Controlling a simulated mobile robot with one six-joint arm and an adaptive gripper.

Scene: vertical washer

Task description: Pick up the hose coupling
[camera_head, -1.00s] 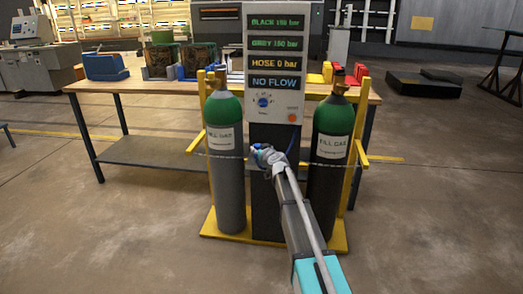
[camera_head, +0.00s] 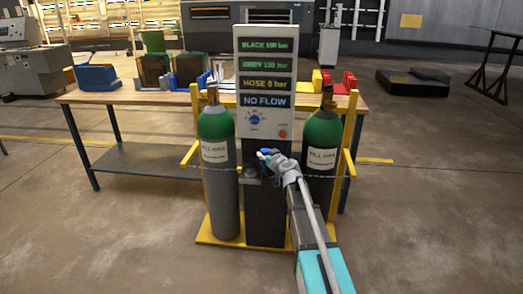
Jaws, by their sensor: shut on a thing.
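My gripper (camera_head: 268,157) is in front of the dark post of the gas stand, between the two cylinders and below the control panel (camera_head: 265,80). It is shut on a small blue and pale piece (camera_head: 263,152), which I take to be the hose coupling. Its shape is too small to make out, and the gripper partly hides it. A small grey fitting (camera_head: 250,172) on a ledge of the post sits just below and left of my gripper. The panel reads hose 0 bar and no flow.
A grey cylinder with a green top (camera_head: 222,190) stands left of my gripper. A black, green-topped cylinder (camera_head: 322,145) stands close on the right, partly behind my arm. A yellow frame (camera_head: 215,240) and chains surround them. A wooden workbench (camera_head: 150,97) is behind.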

